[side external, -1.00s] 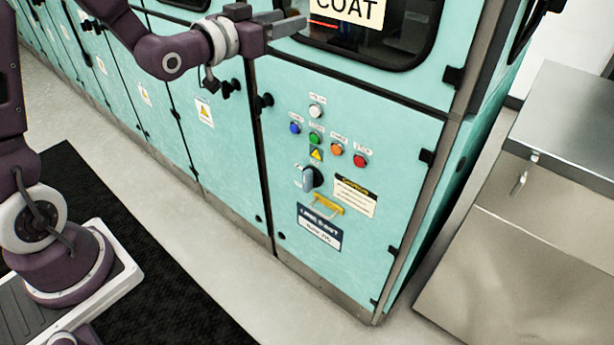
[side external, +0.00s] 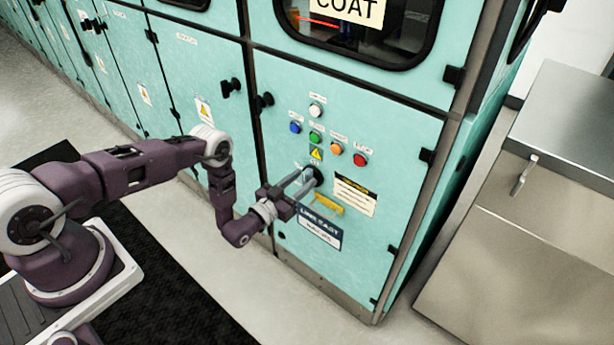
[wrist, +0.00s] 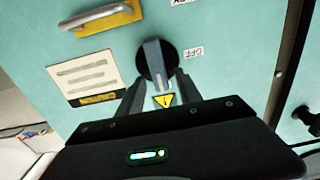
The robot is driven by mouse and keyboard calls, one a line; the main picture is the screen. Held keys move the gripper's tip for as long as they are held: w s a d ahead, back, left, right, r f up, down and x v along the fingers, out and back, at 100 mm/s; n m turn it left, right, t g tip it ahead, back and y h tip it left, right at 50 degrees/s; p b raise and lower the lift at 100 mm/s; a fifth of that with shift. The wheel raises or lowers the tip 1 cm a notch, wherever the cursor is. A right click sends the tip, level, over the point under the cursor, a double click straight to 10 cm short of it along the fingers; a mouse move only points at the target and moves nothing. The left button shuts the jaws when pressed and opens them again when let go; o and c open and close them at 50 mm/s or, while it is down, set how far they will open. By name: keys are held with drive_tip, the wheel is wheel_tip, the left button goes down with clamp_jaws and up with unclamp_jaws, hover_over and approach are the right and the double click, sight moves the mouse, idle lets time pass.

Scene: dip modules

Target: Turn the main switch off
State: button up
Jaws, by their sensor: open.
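The main switch is a dark round rotary switch with a grey handle. In the wrist view the switch (wrist: 155,58) sits on the teal panel, just ahead of my fingers, and its handle lies between the two fingertip lines. An "OFF" label (wrist: 193,52) is beside it. In the side view the switch (side external: 316,175) is partly hidden by my gripper (side external: 306,184), which reaches it from the lower left. My gripper (wrist: 160,82) is open, with one finger on each side of the handle. I cannot tell whether the fingers touch it.
A yellow warning triangle (wrist: 164,100) shows between my fingers. A metal cabinet (side external: 540,230) stands at the right.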

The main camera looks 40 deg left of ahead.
sight(303, 175)
drive_tip(key=shift+w, duration=1.4)
clamp_jaws()
drive_tip(key=shift+a+n, duration=0.1)
drive_tip(key=shift+n, duration=0.2)
drive_tip(key=n, duration=0.3)
drive_tip(key=shift+a, duration=0.25)
drive_tip(key=n, duration=0.4)
drive_tip(key=shift+a+f+n, duration=0.2)
drive_tip(key=shift+a+n, duration=0.1)
drive_tip(key=shift+a, duration=0.05)
drive_tip(key=shift+a+f+n, duration=0.1)
drive_tip(key=shift+f+n, duration=0.15)
drive_tip(key=shift+n, duration=1.35)
drive_tip(key=shift+a+f+n, duration=0.1)
drive_tip(key=shift+f+n, duration=0.15)
drive_tip(key=shift+n, duration=1.35)
drive_tip(key=shift+a+f+n, duration=0.1)
drive_tip(key=shift+f+n, duration=0.15)
drive_tip(key=shift+n, duration=1.35)
